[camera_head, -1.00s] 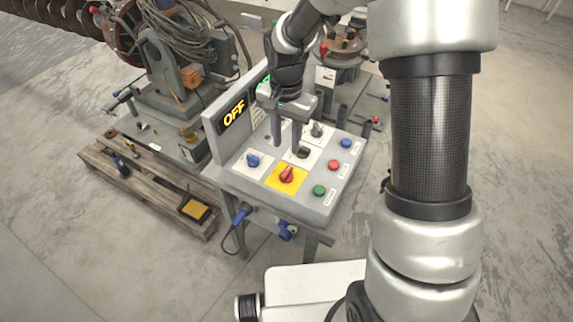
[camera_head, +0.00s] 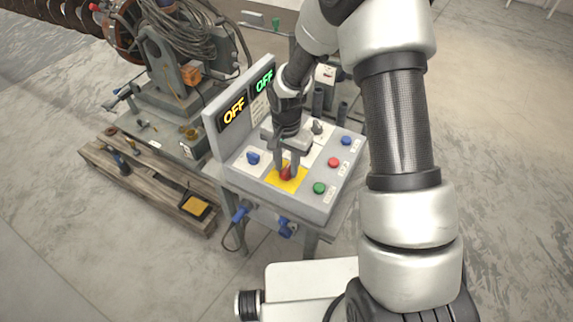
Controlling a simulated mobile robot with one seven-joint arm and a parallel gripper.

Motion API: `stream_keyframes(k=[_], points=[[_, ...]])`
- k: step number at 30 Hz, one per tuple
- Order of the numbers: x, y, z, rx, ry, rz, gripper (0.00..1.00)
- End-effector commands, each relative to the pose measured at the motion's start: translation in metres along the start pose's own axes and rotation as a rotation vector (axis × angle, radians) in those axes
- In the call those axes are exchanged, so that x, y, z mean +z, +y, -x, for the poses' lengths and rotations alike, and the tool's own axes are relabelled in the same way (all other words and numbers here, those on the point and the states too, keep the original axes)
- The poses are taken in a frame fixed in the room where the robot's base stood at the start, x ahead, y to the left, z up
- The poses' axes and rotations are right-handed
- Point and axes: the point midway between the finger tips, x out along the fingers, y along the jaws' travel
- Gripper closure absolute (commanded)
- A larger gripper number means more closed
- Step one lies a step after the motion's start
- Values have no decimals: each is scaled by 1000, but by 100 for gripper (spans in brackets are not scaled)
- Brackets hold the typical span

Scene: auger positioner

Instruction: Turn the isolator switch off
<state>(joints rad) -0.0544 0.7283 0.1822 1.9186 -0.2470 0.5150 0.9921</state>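The control box (camera_head: 262,193) stands on a stand in the middle of the head view. A red rotary switch (camera_head: 285,173) on a yellow plate (camera_head: 288,186) sits near the front of its sloped panel; I take it for the isolator switch. My gripper (camera_head: 286,167) points down over it, with one finger at each side of the red knob. The fingers look apart; I cannot tell whether they touch the knob. The back panel has two displays, a yellow one reading OFF (camera_head: 234,110) and a green one (camera_head: 264,81) partly cut by my arm.
A blue knob (camera_head: 253,158) is left of the red switch and a grey knob (camera_head: 317,127) behind it. Blue (camera_head: 346,141), red (camera_head: 334,162) and green (camera_head: 319,188) buttons line the right side. A wooden pallet (camera_head: 150,187) lies on the floor at left.

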Motion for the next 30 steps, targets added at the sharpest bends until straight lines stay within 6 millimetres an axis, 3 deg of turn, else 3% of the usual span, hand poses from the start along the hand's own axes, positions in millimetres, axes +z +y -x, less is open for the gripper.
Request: stream_keyframes(k=[1, 5, 17, 30], points=[[0, 0, 0, 0, 0, 0, 79], [0, 0, 0, 0, 0, 0, 100], [0, 0, 0, -1, 0, 49, 100], [0, 0, -1, 0, 0, 384, 100]])
